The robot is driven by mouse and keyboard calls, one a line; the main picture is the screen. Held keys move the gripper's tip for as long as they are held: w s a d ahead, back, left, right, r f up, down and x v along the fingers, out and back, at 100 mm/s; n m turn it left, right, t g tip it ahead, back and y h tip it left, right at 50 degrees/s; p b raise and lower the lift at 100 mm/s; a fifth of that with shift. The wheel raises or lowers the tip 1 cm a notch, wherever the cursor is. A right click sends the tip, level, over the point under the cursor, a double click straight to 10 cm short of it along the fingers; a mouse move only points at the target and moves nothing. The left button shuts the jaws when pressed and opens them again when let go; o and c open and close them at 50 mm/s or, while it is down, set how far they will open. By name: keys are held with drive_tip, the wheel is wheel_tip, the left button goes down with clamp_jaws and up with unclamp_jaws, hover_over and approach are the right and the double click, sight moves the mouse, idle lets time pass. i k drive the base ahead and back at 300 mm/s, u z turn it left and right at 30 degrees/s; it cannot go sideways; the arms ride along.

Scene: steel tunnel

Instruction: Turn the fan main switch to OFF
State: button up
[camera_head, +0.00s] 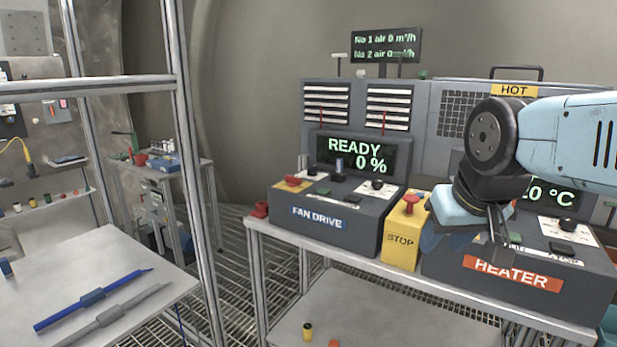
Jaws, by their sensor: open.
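The dark grey fan drive box (322,239), labelled FAN DRIVE, stands on the bench left of centre. Its display (356,155) reads READY 0 %. On its sloped top are a red knob on a yellow plate (292,181), a black knob on a white plate (377,184) and an upright dark lever or post (338,167). The small markings are unreadable, so I cannot tell which is the main switch or its position. My gripper (497,250) is open, pointing down over the heater box, right of the fan drive and apart from it. Its fingers are partly hidden.
A yellow STOP box (401,240) with a red button (411,202) stands between the fan drive and the heater box (480,286). A HOT label (514,90) is behind my arm. A metal frame post (196,170) rises at left. Blue and grey tools lie on the left table (150,255).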

sight(293, 181)
drive_tip(key=u, duration=0.2)
drive_tip(key=i, duration=0.9)
drive_tip(key=z, duration=0.1)
